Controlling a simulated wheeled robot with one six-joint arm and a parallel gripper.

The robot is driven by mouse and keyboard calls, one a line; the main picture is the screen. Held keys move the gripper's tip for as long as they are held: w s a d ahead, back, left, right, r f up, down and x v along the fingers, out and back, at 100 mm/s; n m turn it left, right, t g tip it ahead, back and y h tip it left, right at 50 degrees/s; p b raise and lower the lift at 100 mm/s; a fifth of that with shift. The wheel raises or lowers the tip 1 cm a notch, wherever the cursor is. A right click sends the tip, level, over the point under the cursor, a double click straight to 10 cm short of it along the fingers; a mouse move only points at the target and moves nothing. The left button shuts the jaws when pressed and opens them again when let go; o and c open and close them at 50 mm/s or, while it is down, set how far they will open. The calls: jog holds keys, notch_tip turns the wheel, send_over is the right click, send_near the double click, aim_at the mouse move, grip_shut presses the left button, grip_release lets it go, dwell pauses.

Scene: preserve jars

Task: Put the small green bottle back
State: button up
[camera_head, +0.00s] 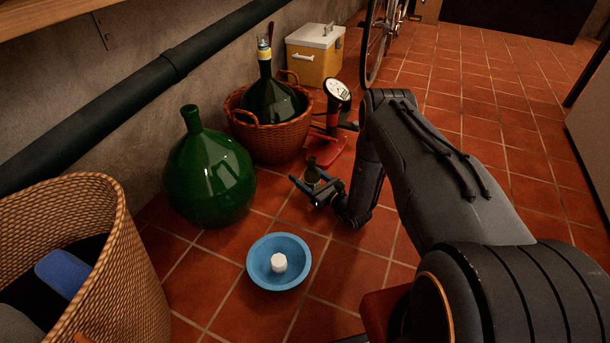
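I cannot tell whether the fingers press on the glass or whether the bottle's base touches the floor.
A large green demijohn (210,175) stands left of my gripper. Behind are a wicker basket (270,138) holding another demijohn, a red pump with gauge (338,90) and a yellow cooler (315,60). A blue bowl (262,278) with a white piece (279,263) sits in front. A tall wicker hamper (125,275) stands left.

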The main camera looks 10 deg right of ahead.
aim_at(318, 185)
jog(key=shift+f, duration=0.2)
jog(key=p+v, duration=0.3)
jog(key=v, duration=0.3)
jog(key=shift+s+d+r+p, duration=0.1)
jog(key=shift+s+d+p, duration=0.1)
jog(key=shift+p, duration=0.2)
jog(key=shift+s+d, duration=0.25)
jog(key=shift+s, duration=0.35)
